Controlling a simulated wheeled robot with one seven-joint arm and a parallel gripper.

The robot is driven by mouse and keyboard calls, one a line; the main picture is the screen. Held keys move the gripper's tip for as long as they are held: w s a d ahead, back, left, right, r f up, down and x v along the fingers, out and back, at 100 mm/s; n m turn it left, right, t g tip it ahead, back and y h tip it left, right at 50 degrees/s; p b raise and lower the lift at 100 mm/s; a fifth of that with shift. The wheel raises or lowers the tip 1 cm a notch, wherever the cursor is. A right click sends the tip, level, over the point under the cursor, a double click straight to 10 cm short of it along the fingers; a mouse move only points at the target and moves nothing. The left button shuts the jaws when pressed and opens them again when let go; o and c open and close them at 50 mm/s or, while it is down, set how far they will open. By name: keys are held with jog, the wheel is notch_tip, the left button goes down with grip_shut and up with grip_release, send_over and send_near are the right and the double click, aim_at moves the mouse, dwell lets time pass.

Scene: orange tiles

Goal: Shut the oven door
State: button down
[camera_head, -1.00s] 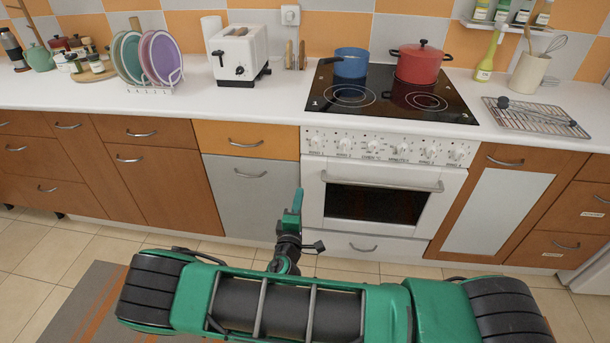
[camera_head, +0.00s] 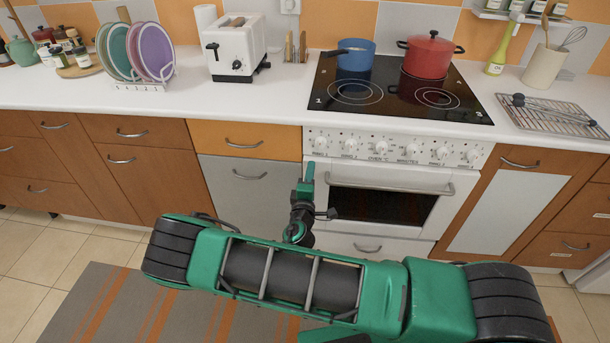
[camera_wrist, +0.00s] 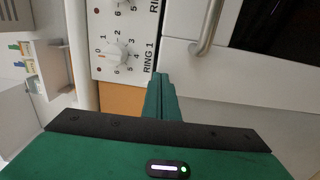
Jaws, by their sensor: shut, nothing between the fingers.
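The white oven (camera_head: 315,215) stands under the black hob. Its door (camera_head: 348,212), with a dark window and a horizontal bar handle (camera_head: 395,188), looks upright and close to the oven front; I cannot tell whether a small gap is left. My gripper (camera_head: 310,170) is shut and empty, in front of the oven's left edge, left of the handle. In the wrist view my gripper's fingertips (camera_wrist: 160,82) point toward the strip beside the control knob (camera_wrist: 115,53), with the handle (camera_wrist: 207,30) to their upper right. Contact with the oven cannot be made out.
A blue pot (camera_head: 356,55) and a red pot (camera_head: 428,56) stand on the hob (camera_head: 400,97). A wire rack (camera_head: 550,117) lies on the counter at right. A drawer (camera_head: 375,248) is below the oven door. A striped rug (camera_head: 95,310) lies on the tiled floor.

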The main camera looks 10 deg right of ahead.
jog(key=shift+w+a, duration=0.2)
jog(key=shift+a, duration=0.15)
